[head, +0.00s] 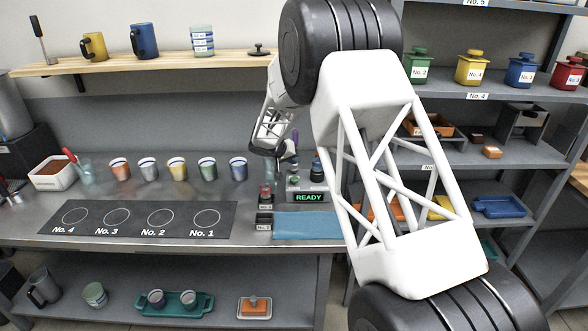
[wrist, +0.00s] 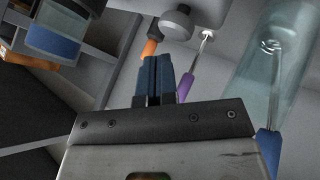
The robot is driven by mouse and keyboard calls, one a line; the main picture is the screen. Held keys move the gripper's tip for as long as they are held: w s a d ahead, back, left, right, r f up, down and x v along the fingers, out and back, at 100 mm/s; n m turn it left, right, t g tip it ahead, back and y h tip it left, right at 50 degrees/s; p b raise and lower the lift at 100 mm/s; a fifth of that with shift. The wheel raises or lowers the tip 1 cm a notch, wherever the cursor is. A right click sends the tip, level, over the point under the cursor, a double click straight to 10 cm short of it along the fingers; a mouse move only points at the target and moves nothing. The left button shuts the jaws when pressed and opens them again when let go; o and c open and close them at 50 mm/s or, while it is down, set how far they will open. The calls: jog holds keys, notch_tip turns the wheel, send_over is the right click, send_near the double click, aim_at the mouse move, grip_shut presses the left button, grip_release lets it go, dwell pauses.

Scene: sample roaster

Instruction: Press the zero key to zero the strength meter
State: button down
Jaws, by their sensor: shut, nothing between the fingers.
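The meter (head: 308,197) is a grey box on the counter with a green "READY" display, in the middle of the head view. Small parts show on and behind it, but I cannot make out which is the zero key. My gripper (wrist: 159,65) is shut and empty in the wrist view, its dark blue fingertips together. In the head view the hand is above and behind the meter, partly hidden by my own arm. In the wrist view the fingertips appear near an orange-handled tool (wrist: 150,46) and a grey round knob (wrist: 175,24); I cannot tell if they touch.
A purple-handled tool (wrist: 186,88) and a clear glass vessel (wrist: 270,70) are right of the fingers. A blue-and-grey cup-like object (wrist: 62,38) is upper left. A blue mat (head: 306,226) lies before the meter, a black numbered mat (head: 137,220) to its left, with several cups behind.

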aim_at(293, 167)
jog(key=shift+f, duration=1)
dwell(1.4)
jog(key=shift+r, duration=1)
jog(key=shift+r, duration=2.55)
